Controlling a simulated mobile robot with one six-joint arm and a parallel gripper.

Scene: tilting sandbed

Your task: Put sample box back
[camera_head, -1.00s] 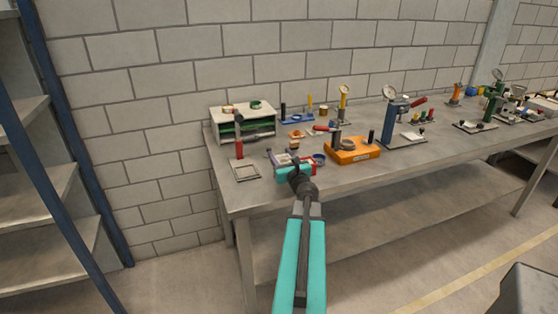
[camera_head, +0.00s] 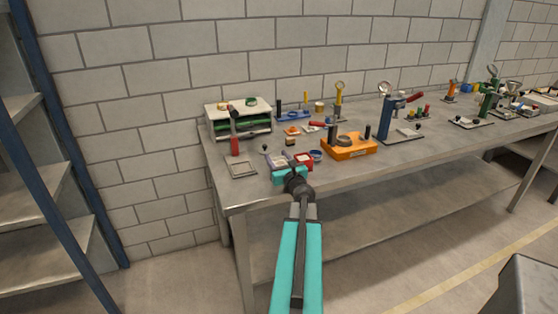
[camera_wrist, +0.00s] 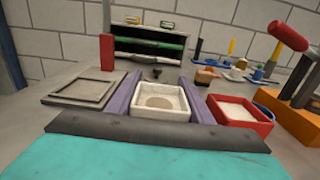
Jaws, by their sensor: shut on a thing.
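The sample box appears to be a small white square box (camera_wrist: 160,105) with a sandy patch inside. In the wrist view it sits between the two purple fingers of my gripper (camera_wrist: 158,95), which are shut on it. In the head view my gripper (camera_head: 279,157) is over the near edge of the bench, left of centre, with the white box (camera_head: 281,160) small between its fingers. I cannot tell whether the box touches the bench. A flat square frame (camera_wrist: 86,87) lies on the bench to the left, and it shows in the head view too (camera_head: 240,169).
A red box (camera_wrist: 238,112) with pale contents stands close on the right. An orange block (camera_head: 348,148) is farther right.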

